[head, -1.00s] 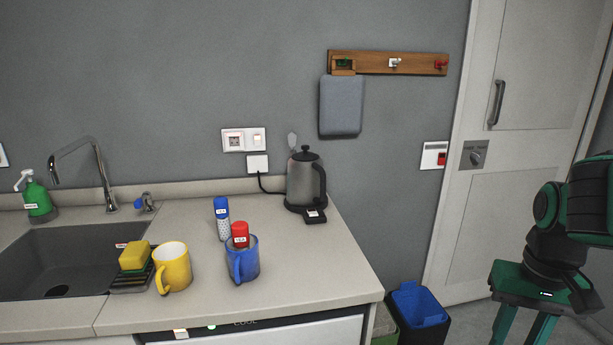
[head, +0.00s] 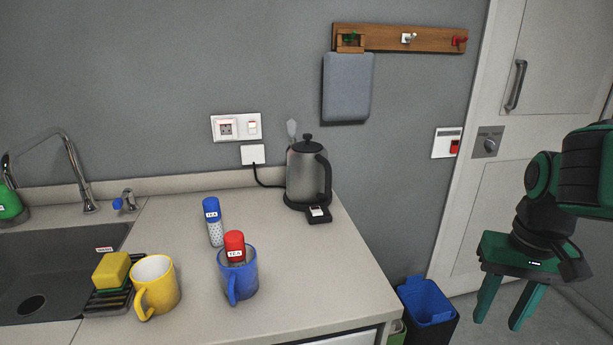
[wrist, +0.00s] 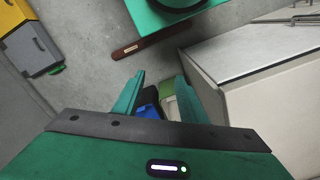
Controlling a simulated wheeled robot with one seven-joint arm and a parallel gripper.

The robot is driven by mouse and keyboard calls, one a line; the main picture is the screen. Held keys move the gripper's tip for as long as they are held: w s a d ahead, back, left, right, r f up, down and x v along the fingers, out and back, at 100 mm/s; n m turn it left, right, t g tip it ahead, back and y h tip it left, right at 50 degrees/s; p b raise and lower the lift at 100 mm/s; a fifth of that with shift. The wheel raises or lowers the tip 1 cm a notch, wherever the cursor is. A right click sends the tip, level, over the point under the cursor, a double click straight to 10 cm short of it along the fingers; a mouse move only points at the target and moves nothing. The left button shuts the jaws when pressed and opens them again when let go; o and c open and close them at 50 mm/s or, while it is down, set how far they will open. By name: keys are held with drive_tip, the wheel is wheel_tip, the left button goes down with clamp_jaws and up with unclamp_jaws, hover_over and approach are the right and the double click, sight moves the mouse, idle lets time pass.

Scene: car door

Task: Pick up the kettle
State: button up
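The kettle (head: 303,178) is a grey metal one with a black lid and a black handle on its right side. It stands upright on its dark base near the back right corner of the counter (head: 330,270), against the wall. My gripper (head: 497,323) is green, at the right of the head view, well to the right of the kettle. Its two fingers point down, spread apart and empty. In the wrist view my gripper (wrist: 158,88) also shows its fingers apart, over the floor and bins. The kettle is not visible in the wrist view.
A blue mug (head: 240,280) holding a red-capped shaker, a blue-capped shaker (head: 213,222) and a yellow mug (head: 157,287) stand left of the kettle. A cord runs from its base to a wall socket. A blue-lined bin (head: 427,300) stands beyond the counter's right edge.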

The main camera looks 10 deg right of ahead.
drive_tip(key=w+a+r+n+g, duration=0.1)
drive_tip(key=w+a+r+n, duration=0.15)
drive_tip(key=w, duration=0.55)
drive_tip(key=w+a+r+n, duration=0.2)
drive_tip(key=w+r+n, duration=0.2)
drive_tip(key=w, duration=0.4)
drive_tip(key=n+y, duration=0.4)
drive_tip(key=n, duration=1.8)
approach(328, 187)
drive_tip(key=shift+g, duration=0.3)
drive_tip(key=shift+w+a+f, duration=0.1)
drive_tip(key=shift+w+f, duration=0.1)
drive_tip(key=shift+f, duration=0.75)
drive_tip(key=shift+w+a+f, duration=0.1)
drive_tip(key=shift+w+f, duration=0.1)
drive_tip(key=shift+f, duration=0.75)
drive_tip(key=shift+w+f, duration=0.15)
drive_tip(key=shift+f, duration=0.8)
drive_tip(key=shift+s+a+f, duration=0.1)
drive_tip(key=shift+a+f, duration=0.55)
drive_tip(key=shift+f, duration=0.2)
drive_tip(key=shift+s+a+f, duration=0.15)
drive_tip(key=shift+a+f, duration=0.5)
drive_tip(key=shift+f, duration=0.25)
drive_tip(key=shift+a+f, duration=0.1)
drive_tip(key=shift+f, duration=0.4)
